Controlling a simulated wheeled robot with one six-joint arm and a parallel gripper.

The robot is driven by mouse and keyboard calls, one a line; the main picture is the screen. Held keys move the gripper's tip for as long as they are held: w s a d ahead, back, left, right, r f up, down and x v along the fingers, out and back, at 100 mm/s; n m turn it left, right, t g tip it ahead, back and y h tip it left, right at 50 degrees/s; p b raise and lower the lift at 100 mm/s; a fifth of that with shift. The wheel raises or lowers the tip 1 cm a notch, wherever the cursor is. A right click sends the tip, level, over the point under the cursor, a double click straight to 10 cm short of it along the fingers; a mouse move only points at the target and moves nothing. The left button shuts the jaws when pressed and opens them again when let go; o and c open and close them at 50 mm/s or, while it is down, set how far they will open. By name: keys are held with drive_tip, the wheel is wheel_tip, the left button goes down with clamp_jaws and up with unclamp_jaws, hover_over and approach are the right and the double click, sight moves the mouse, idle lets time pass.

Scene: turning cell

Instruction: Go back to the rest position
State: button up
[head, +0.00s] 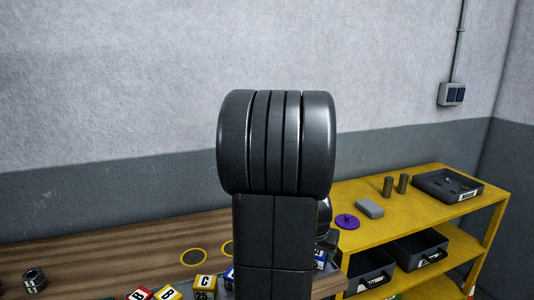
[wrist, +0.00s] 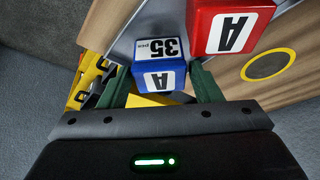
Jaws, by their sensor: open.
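My gripper (wrist: 158,72) shows in the wrist view with its two green fingers apart. A blue block marked A and 35 (wrist: 160,72) sits in or just beyond the gap between the fingertips; how deep it lies between them I cannot tell. A red block marked A (wrist: 228,28) is just right of it. Part of a yellow thing (wrist: 150,100) shows below the blue block. In the head view my arm fills the middle and hides the gripper.
A wooden bench (head: 130,245) carries yellow-capped blocks (head: 205,287) and a hex nut (head: 35,280). A yellow shelf (head: 420,210) at right holds a black tray (head: 448,187), a grey block (head: 369,208), a purple disc (head: 346,222) and lower bins (head: 422,250).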

drive_tip(key=shift+x, duration=1.15)
drive_tip(key=shift+s+r, duration=0.1)
drive_tip(key=shift+r, duration=0.1)
